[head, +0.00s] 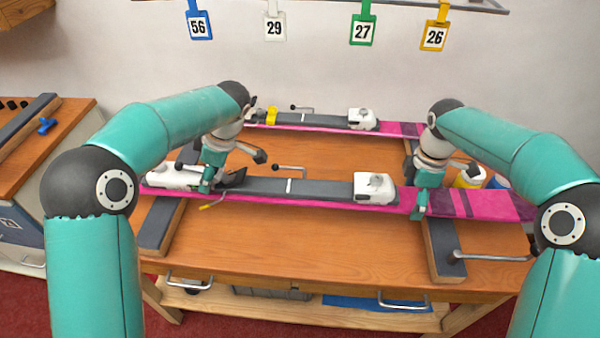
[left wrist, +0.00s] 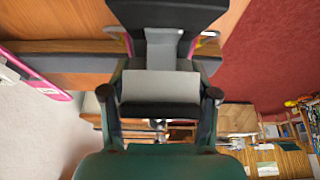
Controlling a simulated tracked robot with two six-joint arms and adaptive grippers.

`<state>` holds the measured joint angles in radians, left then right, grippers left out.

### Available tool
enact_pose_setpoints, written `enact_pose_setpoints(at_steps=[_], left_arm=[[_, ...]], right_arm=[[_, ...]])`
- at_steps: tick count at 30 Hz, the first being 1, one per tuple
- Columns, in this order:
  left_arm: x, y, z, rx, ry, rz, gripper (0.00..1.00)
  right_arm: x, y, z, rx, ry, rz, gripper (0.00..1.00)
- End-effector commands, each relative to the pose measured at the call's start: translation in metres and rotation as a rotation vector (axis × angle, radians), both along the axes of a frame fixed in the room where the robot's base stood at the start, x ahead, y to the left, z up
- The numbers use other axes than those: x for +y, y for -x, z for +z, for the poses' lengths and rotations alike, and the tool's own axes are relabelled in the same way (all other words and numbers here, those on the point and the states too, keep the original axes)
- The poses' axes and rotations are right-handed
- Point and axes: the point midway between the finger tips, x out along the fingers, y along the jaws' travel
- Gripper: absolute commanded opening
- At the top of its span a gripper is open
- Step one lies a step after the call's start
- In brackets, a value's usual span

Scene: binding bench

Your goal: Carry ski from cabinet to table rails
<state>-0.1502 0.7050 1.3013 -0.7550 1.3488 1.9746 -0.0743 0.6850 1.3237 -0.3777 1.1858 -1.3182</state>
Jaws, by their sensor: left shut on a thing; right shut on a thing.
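The front ski (head: 300,196) is pink with a dark binding plate and white binding parts, and lies level across the table (head: 290,245). My left gripper (head: 206,184) is shut on it near its left binding. My right gripper (head: 420,205) is shut on it right of the white toe piece. The ski spans over the left table rail (head: 158,228) and the right table rail (head: 441,255); I cannot tell whether it touches them. In the left wrist view the held ski's dark top and pink edges (left wrist: 204,38) show between the fingers. The cabinet (head: 75,118) stands at the far left.
A second pink ski (head: 400,128) lies at the table's back. Crank handles (head: 495,257) stick out near the rails. Yellow and blue containers (head: 470,177) stand at the right, behind my right arm. Numbered tags (head: 363,30) hang on the wall. The cabinet top bears a dark rail (head: 28,120) and blue clamp (head: 46,126).

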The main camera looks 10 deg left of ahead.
Motion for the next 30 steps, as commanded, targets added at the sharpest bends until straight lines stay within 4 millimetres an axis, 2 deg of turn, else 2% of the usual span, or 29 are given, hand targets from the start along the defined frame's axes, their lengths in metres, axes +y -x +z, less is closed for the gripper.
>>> enact_pose_setpoints(at_steps=[11, 30], left_arm=[[0.004, 0.000, -0.006, -0.001, -0.006, 0.003, 0.00], [0.004, 0.001, -0.043, -0.001, -0.006, 0.005, 0.00]], right_arm=[[-0.002, -0.001, -0.007, -0.004, 0.003, -0.005, 0.17], [-0.002, -0.001, -0.043, -0.004, 0.003, -0.004, 0.17]])
